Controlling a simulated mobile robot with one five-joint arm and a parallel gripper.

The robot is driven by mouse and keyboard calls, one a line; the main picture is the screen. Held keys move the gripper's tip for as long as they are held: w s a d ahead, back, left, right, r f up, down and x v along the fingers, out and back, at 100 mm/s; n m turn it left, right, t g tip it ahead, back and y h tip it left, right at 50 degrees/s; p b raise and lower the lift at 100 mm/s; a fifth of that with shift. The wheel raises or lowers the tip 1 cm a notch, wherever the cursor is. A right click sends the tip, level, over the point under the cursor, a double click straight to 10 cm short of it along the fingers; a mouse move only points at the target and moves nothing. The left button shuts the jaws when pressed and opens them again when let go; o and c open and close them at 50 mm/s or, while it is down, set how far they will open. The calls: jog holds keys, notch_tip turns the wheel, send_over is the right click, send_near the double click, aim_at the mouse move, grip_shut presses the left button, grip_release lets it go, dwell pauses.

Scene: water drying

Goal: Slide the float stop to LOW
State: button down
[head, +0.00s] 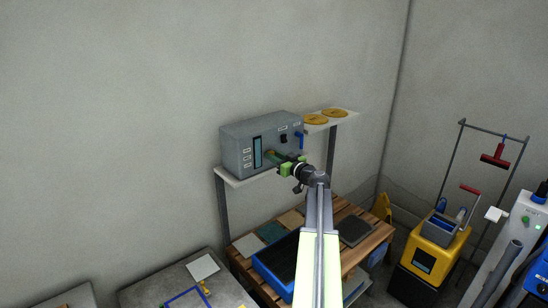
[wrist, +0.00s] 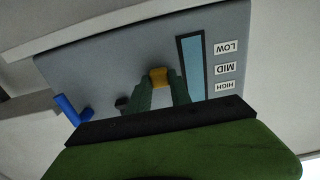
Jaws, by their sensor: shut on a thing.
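The grey control box (head: 238,146) stands on a wall shelf in the head view. Its front fills much of the wrist view (wrist: 100,75), upside down. The float stop (wrist: 158,77) is a small yellow block beside the blue gauge window (wrist: 192,65). The labels LOW (wrist: 227,47), MID (wrist: 226,68) and HIGH (wrist: 226,87) run along the window's other side. My gripper (wrist: 160,84) has its green fingers shut on the float stop. In the head view, my gripper (head: 274,157) is at the box front and the stop is hidden. I cannot tell exactly which label the stop lines up with.
A blue lever (wrist: 72,109) and a dark knob (wrist: 122,103) sit on the same panel, near my fingers. The shelf (head: 243,178) runs under the box. A wooden pallet table (head: 368,245) with a blue tray (head: 266,277) lies below. A yellow mop bucket (head: 437,240) stands right.

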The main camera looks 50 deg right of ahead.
jog(key=shift+f, duration=0.95)
jog(key=c, duration=1.2)
grip_release()
jog(key=shift+o, duration=0.2)
jog(key=shift+s, duration=0.15)
jog(key=s+a, duration=0.2)
jog(key=s, duration=1.5)
